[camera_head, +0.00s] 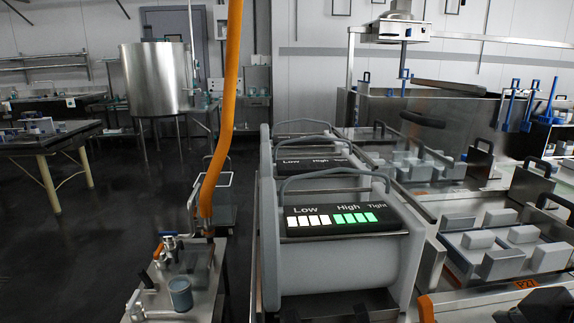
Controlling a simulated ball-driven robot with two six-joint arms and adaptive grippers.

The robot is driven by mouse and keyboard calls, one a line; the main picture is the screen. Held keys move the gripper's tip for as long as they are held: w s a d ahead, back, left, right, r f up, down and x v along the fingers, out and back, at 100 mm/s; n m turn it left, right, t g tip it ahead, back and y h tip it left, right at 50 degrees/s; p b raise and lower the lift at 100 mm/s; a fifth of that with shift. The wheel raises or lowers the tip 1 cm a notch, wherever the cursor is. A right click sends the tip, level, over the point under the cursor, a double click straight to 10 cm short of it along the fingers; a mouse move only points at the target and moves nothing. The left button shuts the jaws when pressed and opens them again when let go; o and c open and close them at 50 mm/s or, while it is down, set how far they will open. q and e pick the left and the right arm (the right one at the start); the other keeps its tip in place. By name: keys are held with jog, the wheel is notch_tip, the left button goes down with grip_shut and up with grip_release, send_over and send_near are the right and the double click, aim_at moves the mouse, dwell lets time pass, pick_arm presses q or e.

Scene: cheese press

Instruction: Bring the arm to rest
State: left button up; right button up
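Neither of my grippers can be made out in this view. A grey rounded press unit (345,250) stands in the middle foreground. Its dark panel (338,219) reads Low, High and Tight, with white bars lit at the left and green bars lit beside them. A curved grey handle (335,177) arches above the panel. Dark shapes at the bottom edge and bottom right are cut off, and I cannot tell what they are.
Similar press units (312,159) stand behind the first. Trays of grey blocks (515,250) lie at the right. A small steel cart (205,292) with valves and a cup (180,293) stands at front left, under an orange hose (223,120). The dark floor (80,260) at the left is clear.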

jog(key=s+f+m+g, duration=0.4)
jog(key=s+f+g, duration=0.1)
jog(key=s, duration=0.9)
jog(key=s+d+f+g, duration=0.1)
jog(key=s+d+f, duration=0.1)
jog(key=f, duration=1.3)
jog(key=s+d+f+g, duration=0.1)
jog(key=s+d+f, duration=0.1)
jog(key=f, duration=1.2)
jog(key=s+f+m, duration=0.1)
jog(key=s+f, duration=1.2)
jog(key=s, duration=0.4)
jog(key=shift+d+f+g+h, duration=0.2)
jog(key=shift+d+g+h, duration=0.1)
jog(key=shift+g, duration=0.1)
jog(key=shift+s, duration=0.1)
